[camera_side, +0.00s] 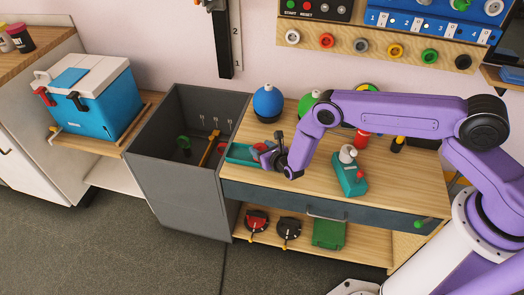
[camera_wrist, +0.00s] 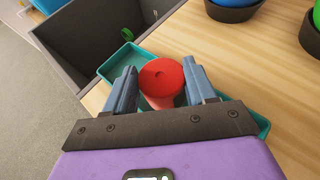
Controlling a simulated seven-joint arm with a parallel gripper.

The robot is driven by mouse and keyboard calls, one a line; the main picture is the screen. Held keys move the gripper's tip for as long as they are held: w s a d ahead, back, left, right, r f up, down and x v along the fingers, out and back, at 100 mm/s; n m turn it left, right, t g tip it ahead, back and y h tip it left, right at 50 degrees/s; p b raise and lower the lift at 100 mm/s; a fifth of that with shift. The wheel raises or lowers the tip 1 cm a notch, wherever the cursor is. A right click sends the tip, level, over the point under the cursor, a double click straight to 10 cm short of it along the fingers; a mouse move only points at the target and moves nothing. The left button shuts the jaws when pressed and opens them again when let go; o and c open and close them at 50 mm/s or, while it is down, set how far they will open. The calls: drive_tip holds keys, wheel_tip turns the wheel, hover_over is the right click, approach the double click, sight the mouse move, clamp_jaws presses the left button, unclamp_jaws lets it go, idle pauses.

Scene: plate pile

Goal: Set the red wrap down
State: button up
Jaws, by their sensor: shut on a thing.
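The red wrap (camera_wrist: 162,84), a red roll with a small hole in its top, stands between the two fingers of my gripper (camera_wrist: 160,72) in the wrist view. My gripper is shut on it. In the side view my gripper (camera_side: 269,156) is at the left end of the wooden worktop, and only a little of the wrap (camera_side: 261,147) shows. A shallow teal tray (camera_wrist: 119,66) lies beneath the wrap and fingers; it also shows in the side view (camera_side: 236,152). I cannot tell whether the wrap touches the tray's floor.
A deep grey bin (camera_side: 180,190) stands left of the worktop. A blue ball in a dark holder (camera_side: 267,103) and a green one (camera_side: 311,106) stand behind. A teal device (camera_side: 349,178) and a red cylinder (camera_side: 362,139) are to the right.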

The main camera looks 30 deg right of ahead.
drive_tip(key=shift+f, duration=0.5)
drive_tip(key=shift+f, duration=0.1)
drive_tip(key=o, duration=1)
drive_tip(key=shift+o, duration=0.2)
